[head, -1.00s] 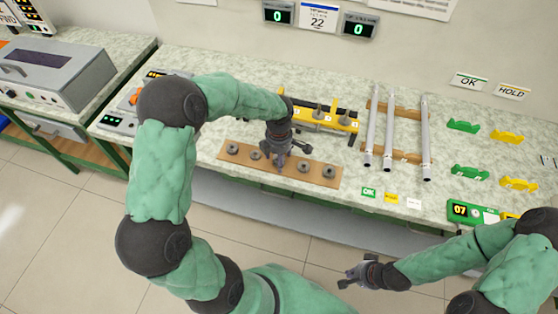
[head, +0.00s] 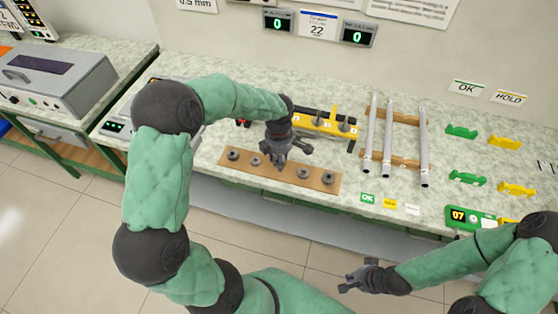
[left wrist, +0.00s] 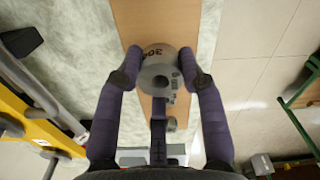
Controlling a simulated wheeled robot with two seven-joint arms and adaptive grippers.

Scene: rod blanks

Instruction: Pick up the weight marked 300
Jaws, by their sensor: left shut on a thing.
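The weight marked 300 (left wrist: 156,68) is a grey metal disc with a central hole, and its number shows on the top in the left wrist view. My left gripper (head: 283,160) is shut on it, with one finger on each side. They are over the middle of the brown board (head: 316,184); I cannot tell whether the weight is clear of it. In the head view the gripper mostly hides this weight. My right gripper (head: 345,283) is open and empty in front of the bench.
A yellow fixture with posts (head: 312,123) stands behind the left gripper. Long grey rods (head: 387,140) lie on wooden supports to its right. Green (head: 461,132) and yellow (head: 504,141) holders are farther right. A grey boxed device (head: 55,75) stands on the left bench.

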